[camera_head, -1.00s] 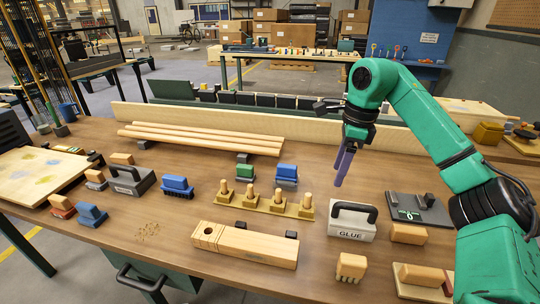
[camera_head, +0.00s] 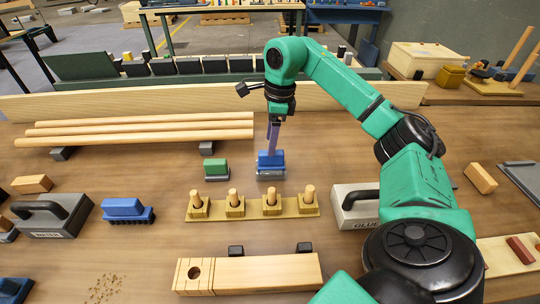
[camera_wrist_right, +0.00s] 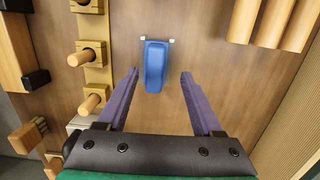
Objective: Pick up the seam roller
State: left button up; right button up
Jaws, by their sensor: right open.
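A blue-topped tool with a grey lower part (camera_head: 270,160) stands on the bench behind the peg rack; it looks like the seam roller, though its underside is hidden. In the right wrist view the blue tool (camera_wrist_right: 154,65) lies ahead, between the lines of the two fingers, with small pale ends showing at its far side. My right gripper (camera_head: 273,138) points down just above it, its purple fingers overlapping its top in the head view. In the wrist view the right gripper (camera_wrist_right: 160,75) is open with nothing gripped. My left gripper is not in view.
A green block tool (camera_head: 215,169) stands close left of the blue tool. A rack with several wooden pegs (camera_head: 252,207) is in front. Wooden rods (camera_head: 140,130) lie at the back left, and a glue box (camera_head: 352,205) stands to the right. Bare bench lies around the blue tool.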

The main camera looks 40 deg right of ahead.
aim_at(271, 163)
jog(key=f, duration=0.3)
jog(key=s+f, duration=0.1)
jog(key=shift+a+f, duration=0.15)
jog(key=shift+a, duration=0.1)
jog(key=shift+w+f, duration=0.15)
jog(key=shift+w, duration=0.1)
jog(key=shift+c, duration=0.9)
grip_shut()
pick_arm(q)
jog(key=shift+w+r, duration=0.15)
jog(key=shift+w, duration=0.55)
